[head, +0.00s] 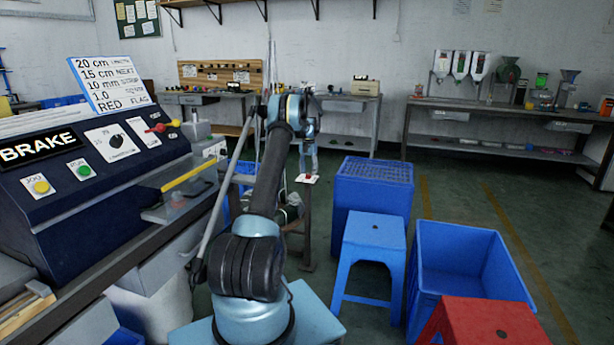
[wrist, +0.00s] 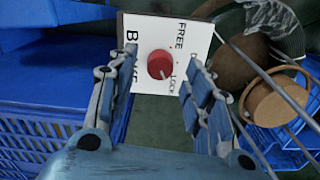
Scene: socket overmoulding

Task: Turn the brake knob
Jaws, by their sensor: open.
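The brake knob (wrist: 160,64) is a round red knob on a white plate (wrist: 146,83) in the wrist view. The plate carries the words FREE and LOCK and partly covered lettering on the left. My gripper (wrist: 155,85) is open, with one finger on each side of the knob in the picture and a gap on both sides. I cannot tell how far the fingertips are from the plate. In the head view the small white plate (head: 308,181) shows just below my gripper (head: 308,168), and the knob is only a tiny red spot there. The knob's pointing direction is unclear.
A dark machine (head: 95,190) with a BRAKE sign, buttons and dials stands at the left. A blue crate stack (head: 373,200), blue stool (head: 372,235), open blue bin (head: 465,265) and red stool (head: 487,322) stand right of my arm.

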